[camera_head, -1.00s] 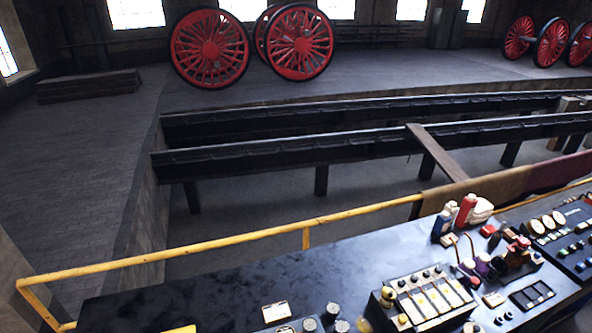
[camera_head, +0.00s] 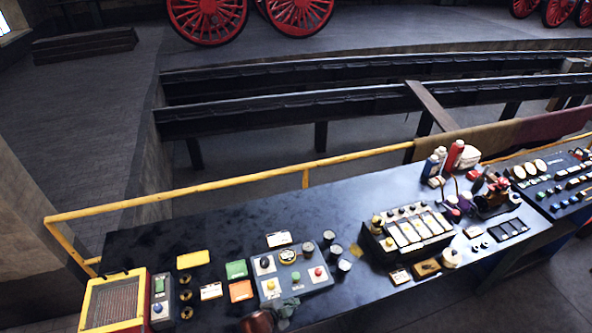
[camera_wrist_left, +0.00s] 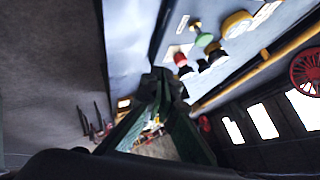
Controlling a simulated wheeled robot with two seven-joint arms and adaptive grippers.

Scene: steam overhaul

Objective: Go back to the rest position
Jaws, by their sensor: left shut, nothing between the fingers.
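My left gripper (camera_head: 286,308) shows small and dark at the bottom of the head view, at the front edge of the black console (camera_head: 135,228). In the left wrist view its two dark green fingers (camera_wrist_left: 160,84) come together at the tips, with nothing between them. Beyond the tips in that view are a green button (camera_wrist_left: 203,40) and a red button (camera_wrist_left: 180,60). I cannot tell the exact gap between the fingers and the console. My right gripper is in neither current view.
The console carries a grey button box (camera_head: 292,281), a key panel (camera_head: 410,232), a yellow-framed grille box (camera_head: 113,303) and several bottles and small parts. A yellow rail (camera_head: 240,178) runs along its far side. Beyond it lie a rail pit (camera_head: 250,160) and red wheels (camera_head: 208,15).

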